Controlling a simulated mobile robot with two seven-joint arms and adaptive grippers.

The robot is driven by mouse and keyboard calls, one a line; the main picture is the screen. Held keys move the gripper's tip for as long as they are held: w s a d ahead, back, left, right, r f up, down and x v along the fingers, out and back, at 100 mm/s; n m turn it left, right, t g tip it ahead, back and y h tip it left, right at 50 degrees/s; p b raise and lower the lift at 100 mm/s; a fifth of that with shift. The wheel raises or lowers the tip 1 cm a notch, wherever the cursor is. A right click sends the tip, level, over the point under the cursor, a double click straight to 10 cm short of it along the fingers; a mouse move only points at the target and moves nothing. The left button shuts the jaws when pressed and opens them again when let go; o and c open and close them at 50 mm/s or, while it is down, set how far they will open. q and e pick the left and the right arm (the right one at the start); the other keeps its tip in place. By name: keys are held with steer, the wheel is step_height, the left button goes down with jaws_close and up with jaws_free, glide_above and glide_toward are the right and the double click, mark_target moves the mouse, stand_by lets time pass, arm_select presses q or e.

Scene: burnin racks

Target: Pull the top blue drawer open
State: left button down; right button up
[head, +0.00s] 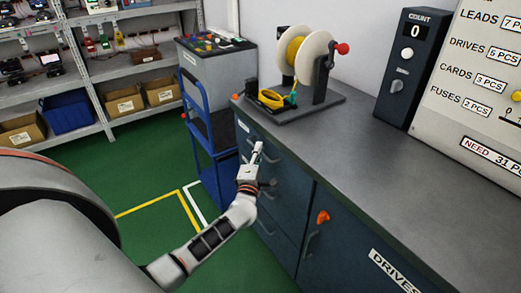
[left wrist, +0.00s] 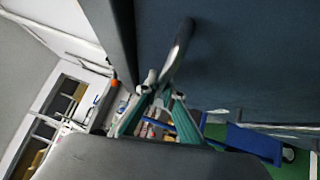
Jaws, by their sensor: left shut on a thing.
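The top blue drawer (head: 291,174) is in the dark blue cabinet under the grey counter. No clear gap shows around its front in the head view. Its curved grey handle (head: 272,158) is partly hidden by my left gripper (head: 257,150). My left gripper is at the drawer front with its fingertips shut on the handle. In the left wrist view the handle (left wrist: 181,47) runs up from between the fingertips (left wrist: 156,88), against the dark blue drawer front (left wrist: 245,55). My right gripper is not in view.
Lower drawers with handles (head: 264,228) and a cabinet door with an orange knob (head: 323,217) are below and to the right. A wire spool stand (head: 300,97) is on the counter (head: 370,145). A blue cart (head: 206,125) stands close at the left. Green floor (head: 150,175) is free before the cabinet.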

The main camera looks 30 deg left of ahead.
arm_select(q)
steer(key=s+a+p, duration=0.2)
steer(key=s+a, duration=0.2)
steer(key=s, duration=0.6)
steer(key=s+a+p, duration=0.2)
steer(key=s+a, duration=0.2)
steer(key=s, duration=0.5)
steer(key=s+a+p, duration=0.2)
steer(key=s+a, duration=0.2)
steer(key=s, duration=0.6)
steer(key=shift+s+a+p, duration=0.15)
steer(key=shift+s+p, duration=0.15)
steer(key=shift+p, duration=0.1)
steer(key=c, duration=2.4)
jaws_free()
steer(key=shift+c, duration=0.2)
steer(key=v, duration=1.2)
